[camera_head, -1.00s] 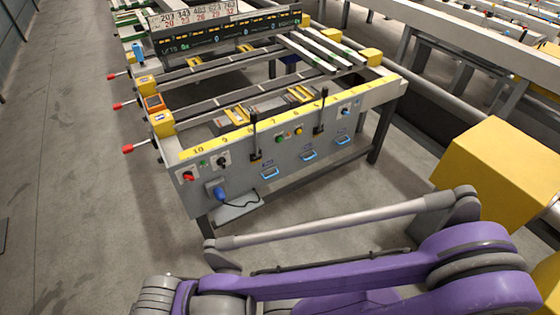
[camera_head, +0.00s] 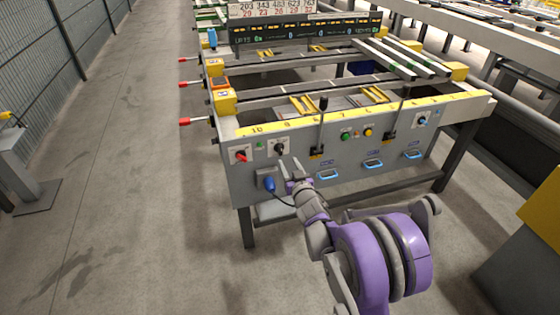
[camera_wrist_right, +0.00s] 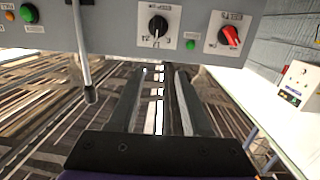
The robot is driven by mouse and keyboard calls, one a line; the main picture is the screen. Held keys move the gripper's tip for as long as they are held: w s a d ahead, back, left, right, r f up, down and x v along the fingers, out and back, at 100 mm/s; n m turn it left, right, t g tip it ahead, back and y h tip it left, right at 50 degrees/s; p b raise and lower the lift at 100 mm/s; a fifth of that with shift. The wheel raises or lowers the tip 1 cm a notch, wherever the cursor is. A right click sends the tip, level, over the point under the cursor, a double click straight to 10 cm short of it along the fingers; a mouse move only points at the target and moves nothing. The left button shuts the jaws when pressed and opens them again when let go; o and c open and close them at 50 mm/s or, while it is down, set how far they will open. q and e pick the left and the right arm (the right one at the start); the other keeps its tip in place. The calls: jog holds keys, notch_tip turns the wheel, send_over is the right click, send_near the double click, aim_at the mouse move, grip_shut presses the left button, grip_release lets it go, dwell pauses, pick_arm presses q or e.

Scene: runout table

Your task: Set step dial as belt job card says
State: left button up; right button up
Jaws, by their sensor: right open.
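A black rotary dial (camera_head: 280,148) on a white plate sits on the grey front panel (camera_head: 345,162), left of centre. In the right wrist view the dial (camera_wrist_right: 158,25) is at top centre, with small numerals around it; its exact setting is hard to read. My right gripper (camera_head: 291,166) is open and empty, just below and in front of this dial; its two fingers (camera_wrist_right: 160,75) show apart in the wrist view. No job card is clearly identifiable. My left gripper is out of view.
A red switch (camera_head: 241,156) is left of the dial, a blue plug (camera_head: 269,184) with cable below it. Black levers (camera_head: 321,123), green button (camera_head: 345,137), blue handles (camera_head: 327,174) and red-tipped side handles (camera_head: 185,121) are nearby. A number board (camera_head: 270,9) stands behind.

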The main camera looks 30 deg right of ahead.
aim_at(281, 148)
jog(key=shift+t, duration=0.5)
jog(key=w+d+f+b, duration=0.1)
jog(key=w, duration=0.3)
jog(key=w+d+f, duration=0.1)
jog(key=w+d, duration=0.1)
jog(key=w, duration=0.2)
jog(key=w+d+f+b, duration=0.1)
jog(key=w, duration=0.3)
jog(key=shift+d+f+b, duration=0.15)
jog(key=shift+f+b, duration=0.15)
jog(key=shift+f, duration=0.1)
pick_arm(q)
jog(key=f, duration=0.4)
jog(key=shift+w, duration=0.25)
pick_arm(e)
grip_shut()
